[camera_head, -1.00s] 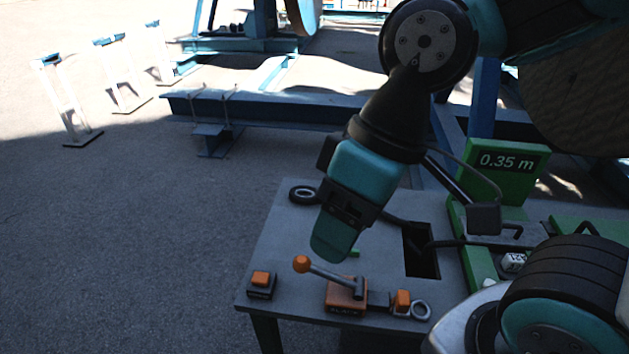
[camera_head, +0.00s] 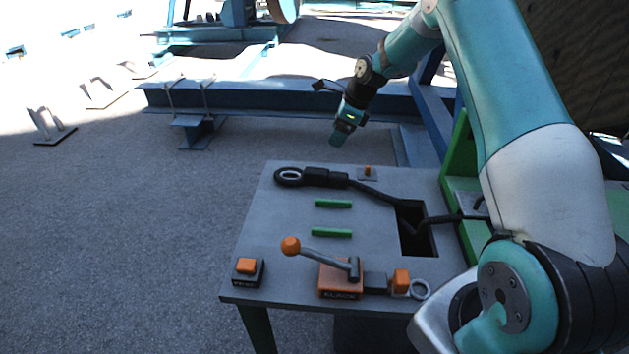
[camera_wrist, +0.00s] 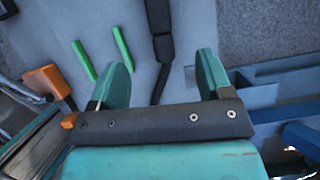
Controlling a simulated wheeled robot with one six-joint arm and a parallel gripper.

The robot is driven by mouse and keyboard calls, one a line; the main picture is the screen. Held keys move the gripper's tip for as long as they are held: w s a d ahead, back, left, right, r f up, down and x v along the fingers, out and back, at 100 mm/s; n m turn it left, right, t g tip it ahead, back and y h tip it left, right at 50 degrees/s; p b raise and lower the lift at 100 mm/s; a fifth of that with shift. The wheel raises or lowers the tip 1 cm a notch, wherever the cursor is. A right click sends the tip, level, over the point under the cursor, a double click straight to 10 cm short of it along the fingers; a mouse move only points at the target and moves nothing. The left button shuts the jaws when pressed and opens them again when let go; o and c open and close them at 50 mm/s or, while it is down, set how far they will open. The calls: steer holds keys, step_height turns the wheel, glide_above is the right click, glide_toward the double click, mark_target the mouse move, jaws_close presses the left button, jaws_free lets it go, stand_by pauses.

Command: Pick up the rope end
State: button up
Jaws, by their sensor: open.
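The black rope end (camera_head: 317,178) lies on the grey table (camera_head: 285,225). It has a ring eye at its left tip and a thick sleeve, and the rope runs right into a dark slot (camera_head: 415,230). My gripper (camera_head: 337,138) is above and beyond the table's far edge, apart from the rope end. In the wrist view my gripper (camera_wrist: 160,78) is open with nothing between its teal fingers. The black sleeve (camera_wrist: 160,25) shows ahead, between the fingers in the picture. The ring eye is out of the wrist view.
Two green bars (camera_head: 332,233) lie on the table in front of the rope. An orange-knobbed lever (camera_head: 340,280) and an orange button (camera_head: 247,267) stand near the front edge. A small orange switch (camera_head: 367,172) sits behind the rope. Blue beams (camera_head: 290,101) stand beyond.

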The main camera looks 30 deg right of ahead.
mark_target(317, 170)
steer(key=p+x, duration=0.2)
steer(key=x, duration=0.9)
steer(key=shift+f, duration=0.1)
steer(key=shift+p+x, duration=1)
steer(key=shift+x, duration=1.8)
jaws_close()
